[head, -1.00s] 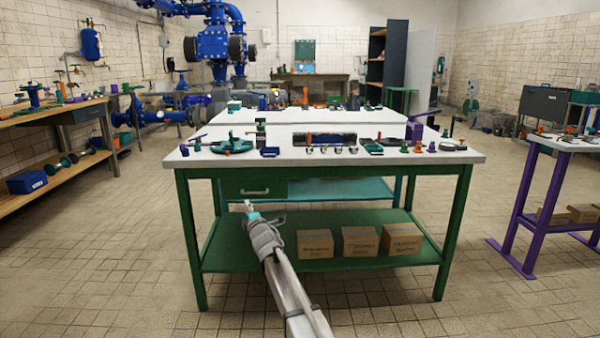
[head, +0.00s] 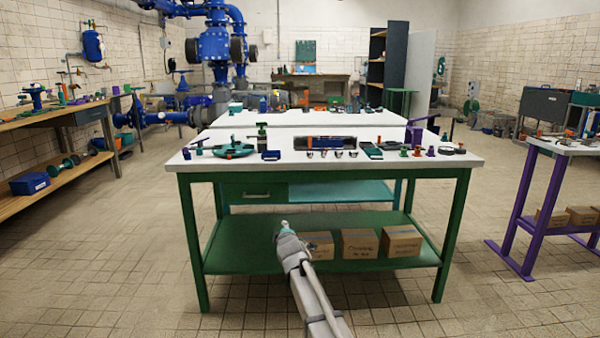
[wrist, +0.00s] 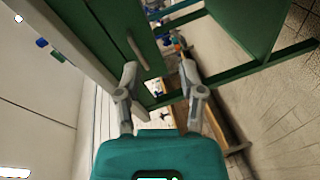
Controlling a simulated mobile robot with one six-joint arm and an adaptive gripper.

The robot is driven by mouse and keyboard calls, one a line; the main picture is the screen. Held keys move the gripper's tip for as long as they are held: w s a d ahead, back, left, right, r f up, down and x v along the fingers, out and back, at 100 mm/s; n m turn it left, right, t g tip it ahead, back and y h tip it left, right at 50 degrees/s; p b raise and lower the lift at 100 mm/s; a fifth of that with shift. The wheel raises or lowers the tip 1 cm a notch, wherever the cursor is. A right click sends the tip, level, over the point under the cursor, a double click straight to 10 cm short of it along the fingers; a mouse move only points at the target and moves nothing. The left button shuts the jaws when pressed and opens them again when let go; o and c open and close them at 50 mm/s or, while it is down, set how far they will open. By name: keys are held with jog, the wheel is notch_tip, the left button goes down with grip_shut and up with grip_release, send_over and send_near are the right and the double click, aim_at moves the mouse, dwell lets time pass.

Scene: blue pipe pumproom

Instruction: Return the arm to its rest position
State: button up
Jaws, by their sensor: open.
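My gripper (wrist: 163,95) shows in the wrist view with its two grey fingers apart and nothing between them. In the head view my arm reaches up from the bottom edge, and my gripper (head: 284,226) is at its far end, small and seen from behind. It is in front of the green workbench (head: 340,175), below the white top's front edge and over the lower shelf in the picture. The wrist view is tilted and shows the bench's green drawer front (wrist: 110,35) beyond the fingers.
Cardboard boxes (head: 359,243) stand on the bench's lower shelf, the left one partly hidden by my arm. Tools and fittings lie on the white top. A wooden bench (head: 95,165) stands at left, a purple-legged table (head: 540,210) at right.

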jog(key=s+d+f+m+g+h+p, duration=0.2)
jog(key=s+d+f+m+g, duration=0.25)
jog(key=s+d, duration=0.45)
jog(key=s+d+f+m+g+h+p, duration=0.2)
jog(key=s+d+f+m+g, duration=0.15)
jog(key=s+d+m, duration=0.4)
jog(key=s+d+m+g+y+p, duration=0.1)
jog(key=s+d+m+g+p, duration=0.2)
jog(key=s, duration=0.9)
jog(key=s+d+m+g, duration=0.25)
jog(key=s+g, duration=0.25)
jog(key=s, duration=0.7)
notch_tip(320, 180, up, 38)
jog(key=p, duration=3.8)
jog(key=shift+d+n, duration=0.35)
jog(key=shift+d, duration=0.05)
jog(key=shift+w, duration=0.1)
jog(key=shift+a, duration=0.1)
